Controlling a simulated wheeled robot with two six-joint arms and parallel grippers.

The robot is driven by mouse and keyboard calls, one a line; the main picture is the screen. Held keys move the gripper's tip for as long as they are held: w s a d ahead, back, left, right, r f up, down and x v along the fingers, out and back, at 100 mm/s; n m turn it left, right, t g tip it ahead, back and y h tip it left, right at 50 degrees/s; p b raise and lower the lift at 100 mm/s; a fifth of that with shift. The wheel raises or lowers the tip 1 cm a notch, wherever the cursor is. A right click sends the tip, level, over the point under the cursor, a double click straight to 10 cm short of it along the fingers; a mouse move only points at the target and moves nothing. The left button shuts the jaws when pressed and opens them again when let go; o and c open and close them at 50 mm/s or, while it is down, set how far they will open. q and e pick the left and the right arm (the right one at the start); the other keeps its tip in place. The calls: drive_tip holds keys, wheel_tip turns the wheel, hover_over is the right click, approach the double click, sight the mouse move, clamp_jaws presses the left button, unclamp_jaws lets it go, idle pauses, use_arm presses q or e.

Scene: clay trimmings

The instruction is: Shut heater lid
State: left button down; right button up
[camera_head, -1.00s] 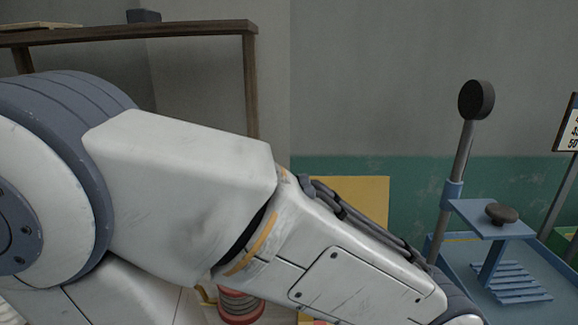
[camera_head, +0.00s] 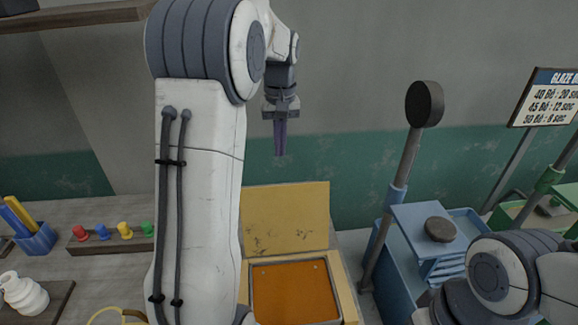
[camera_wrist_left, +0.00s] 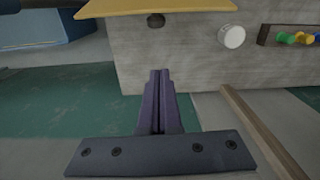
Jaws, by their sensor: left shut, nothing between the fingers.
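The heater lid (camera_head: 285,217) is a yellow panel standing open, upright at the back edge of the heater box (camera_head: 348,295). An orange surface (camera_head: 293,290) shows inside the box. My left gripper (camera_head: 280,152) points down, above and behind the lid in the head view, apart from it. Its fingers are shut and empty. In the left wrist view the shut fingers (camera_wrist_left: 158,75) point towards a grey worktop, and a yellow edge, likely the lid (camera_wrist_left: 160,8), shows at the top. My right arm shows at the lower right of the head view, but its gripper is out of view.
A rack of coloured knobs (camera_head: 112,238), a blue cup of tools (camera_head: 36,238) and white pottery (camera_head: 24,293) are on the worktop at left. A blue stand with a round-headed post (camera_head: 424,104) is right of the heater. A sign (camera_head: 553,98) stands farther right.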

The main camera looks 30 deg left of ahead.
use_arm(q)
drive_tip(key=s+d+f+p, duration=0.2)
drive_tip(key=s+f+p, duration=0.1)
drive_tip(key=f, duration=0.5)
drive_tip(key=shift+f+p, duration=0.2)
drive_tip(key=shift+p, duration=0.15)
